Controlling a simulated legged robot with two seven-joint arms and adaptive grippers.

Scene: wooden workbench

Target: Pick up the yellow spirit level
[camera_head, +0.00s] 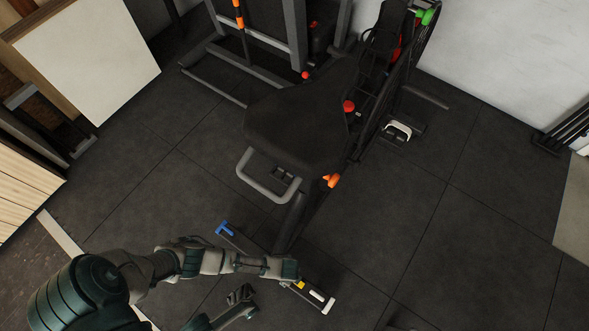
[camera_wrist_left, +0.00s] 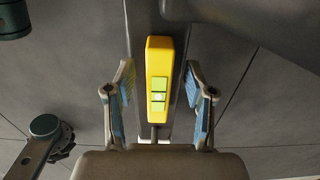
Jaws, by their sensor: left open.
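The yellow spirit level (camera_wrist_left: 159,75) shows in the left wrist view, with green vial windows near its lower end. It lies along a grey beam. A small yellow patch of it (camera_head: 300,285) shows in the head view, just past my left gripper; the rest is hidden there. My left gripper (camera_wrist_left: 160,88) is open, with one finger on each side of the level and a gap on both sides. It comes in from the left in the head view.
The beam is a low crossbar with a blue end (camera_head: 226,230), at the foot of a black-padded exercise machine (camera_head: 300,122). The machine's grey handle (camera_head: 268,188) stands above it. Dark floor tiles (camera_head: 400,235) are clear to the right. A white-topped wooden unit (camera_head: 88,58) stands upper left.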

